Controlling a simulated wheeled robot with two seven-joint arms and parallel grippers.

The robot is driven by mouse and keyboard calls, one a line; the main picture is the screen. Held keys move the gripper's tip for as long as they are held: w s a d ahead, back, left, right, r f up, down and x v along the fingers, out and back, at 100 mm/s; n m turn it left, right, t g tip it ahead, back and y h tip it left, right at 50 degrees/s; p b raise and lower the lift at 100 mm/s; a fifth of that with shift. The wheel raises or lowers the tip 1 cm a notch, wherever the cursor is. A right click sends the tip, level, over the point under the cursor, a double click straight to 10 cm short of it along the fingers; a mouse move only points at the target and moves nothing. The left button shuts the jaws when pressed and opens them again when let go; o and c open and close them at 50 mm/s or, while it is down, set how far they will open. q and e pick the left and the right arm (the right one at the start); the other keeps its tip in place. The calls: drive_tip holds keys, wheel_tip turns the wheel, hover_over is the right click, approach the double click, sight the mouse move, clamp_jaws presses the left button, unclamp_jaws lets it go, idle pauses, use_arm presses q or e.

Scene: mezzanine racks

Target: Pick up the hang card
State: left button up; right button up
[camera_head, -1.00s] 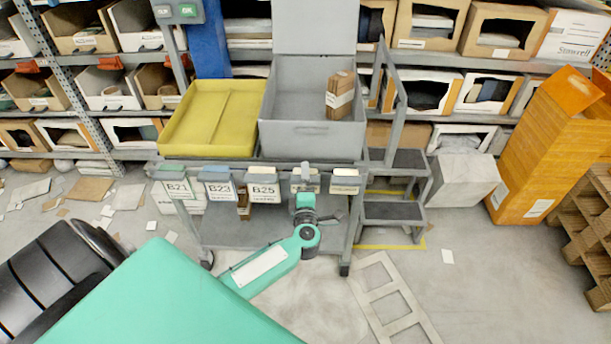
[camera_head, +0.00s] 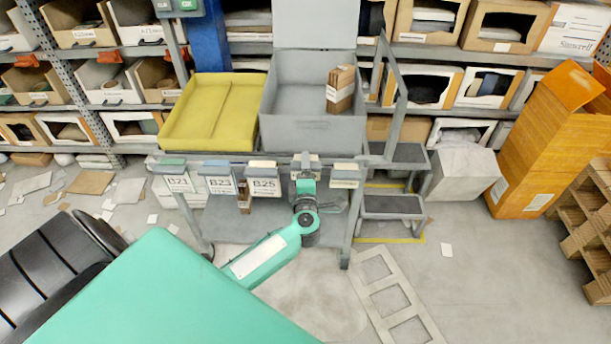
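Hang cards hang in a row along the cart's front rail: B21 (camera_head: 178,183), B23 (camera_head: 220,186), B25 (camera_head: 264,187) and a far-right card (camera_head: 344,183) whose print I cannot read. Which one the task means is not shown. My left gripper (camera_head: 306,163) is at the rail between B25 and the far-right card, in front of another holder. The wrist and gripper hide most of what hangs there. The fingers are too small and covered to tell open from shut, or whether they touch a card. My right gripper is not in view.
The cart carries a yellow tray (camera_head: 193,145) and a grey bin (camera_head: 312,134) with a brown box (camera_head: 341,92) inside. Steps (camera_head: 392,205) stand at its right. An orange carton (camera_head: 550,150) and wooden pallet (camera_head: 588,225) are at far right. Papers litter the left floor.

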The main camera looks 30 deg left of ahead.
use_arm(q)
drive_tip(key=v, duration=1.7)
drive_tip(key=d+r+m+t+h+p, duration=0.1)
drive_tip(key=d+r+m+h+p, duration=0.2)
drive_tip(key=r, duration=0.7)
drive_tip(key=d+r+m+t+h+p, duration=0.2)
drive_tip(key=d+r+m+h+p, duration=0.1)
drive_tip(key=r+h+p, duration=0.4)
wheel_tip(320, 180, up, 4)
drive_tip(key=shift+f+m, duration=0.25)
drive_tip(key=shift+m, duration=0.15)
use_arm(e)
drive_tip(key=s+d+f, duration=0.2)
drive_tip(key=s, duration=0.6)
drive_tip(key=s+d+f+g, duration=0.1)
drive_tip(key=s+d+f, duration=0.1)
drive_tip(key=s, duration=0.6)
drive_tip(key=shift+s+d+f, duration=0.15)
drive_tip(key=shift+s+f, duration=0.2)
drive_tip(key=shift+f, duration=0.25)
use_arm(q)
drive_tip(key=shift+s, duration=0.1)
